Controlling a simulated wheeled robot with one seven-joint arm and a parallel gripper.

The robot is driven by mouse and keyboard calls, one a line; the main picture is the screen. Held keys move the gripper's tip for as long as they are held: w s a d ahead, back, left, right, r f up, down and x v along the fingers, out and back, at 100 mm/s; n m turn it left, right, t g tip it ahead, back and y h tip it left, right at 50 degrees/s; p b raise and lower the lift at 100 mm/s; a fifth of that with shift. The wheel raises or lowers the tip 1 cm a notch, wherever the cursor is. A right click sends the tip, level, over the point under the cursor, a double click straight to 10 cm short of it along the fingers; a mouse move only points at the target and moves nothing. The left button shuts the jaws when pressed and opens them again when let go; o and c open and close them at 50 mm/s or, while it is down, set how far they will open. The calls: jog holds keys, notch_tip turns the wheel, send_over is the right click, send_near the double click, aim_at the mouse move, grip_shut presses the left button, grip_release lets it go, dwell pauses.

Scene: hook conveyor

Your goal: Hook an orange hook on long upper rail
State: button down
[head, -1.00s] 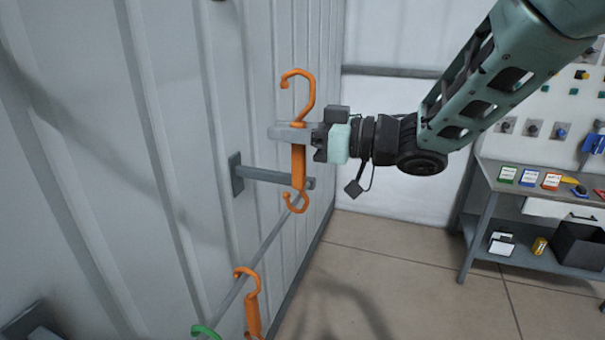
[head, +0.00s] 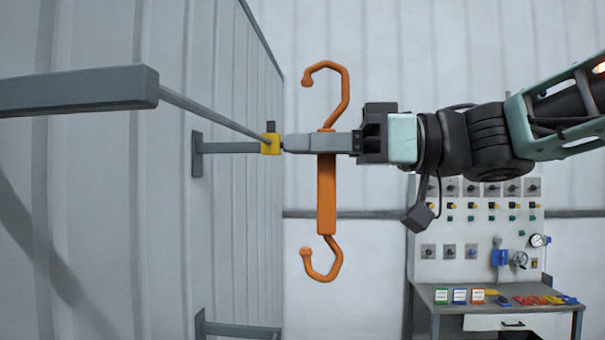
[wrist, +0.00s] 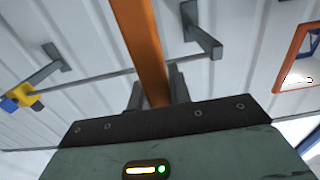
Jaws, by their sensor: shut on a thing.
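My gripper (head: 318,143) is shut on the middle of an orange hook (head: 327,200) and holds it upright in the air. The hook's upper curve opens to the left, and so does its lower one. The upper rail (head: 215,115) is a thin grey bar along the wall at the left. It runs from a near bracket arm to a yellow block (head: 270,143), just left of my fingertips in the picture. The hook hangs to the right of the rail, apart from it. In the wrist view, the hook's orange body (wrist: 143,45) rises between my fingers.
Grey bracket arms (head: 80,90) stick out from the corrugated wall (head: 110,220). A lower bracket (head: 240,330) shows at the bottom. A workbench with a control panel (head: 480,230) stands at the back right. The space right of the rails looks open.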

jog(key=w+a+f+b, duration=0.1)
jog(key=a+f+b, duration=0.2)
jog(key=a, duration=1.2)
jog(key=shift+a+f+b, duration=0.15)
jog(key=shift+a+b, duration=0.25)
jog(key=shift+b, duration=0.2)
dwell(0.6)
dwell(0.5)
jog(key=c, duration=1.2)
grip_release()
jog(key=shift+w+d, duration=0.1)
jog(key=d+b, duration=0.1)
jog(key=d, duration=0.4)
jog(key=s+d+b, duration=0.1)
jog(key=d+b, duration=0.1)
jog(key=d, duration=0.4)
jog(key=d+b, duration=0.2)
jog(key=d, duration=0.4)
jog(key=shift+s+d, duration=0.1)
jog(key=shift+s, duration=0.15)
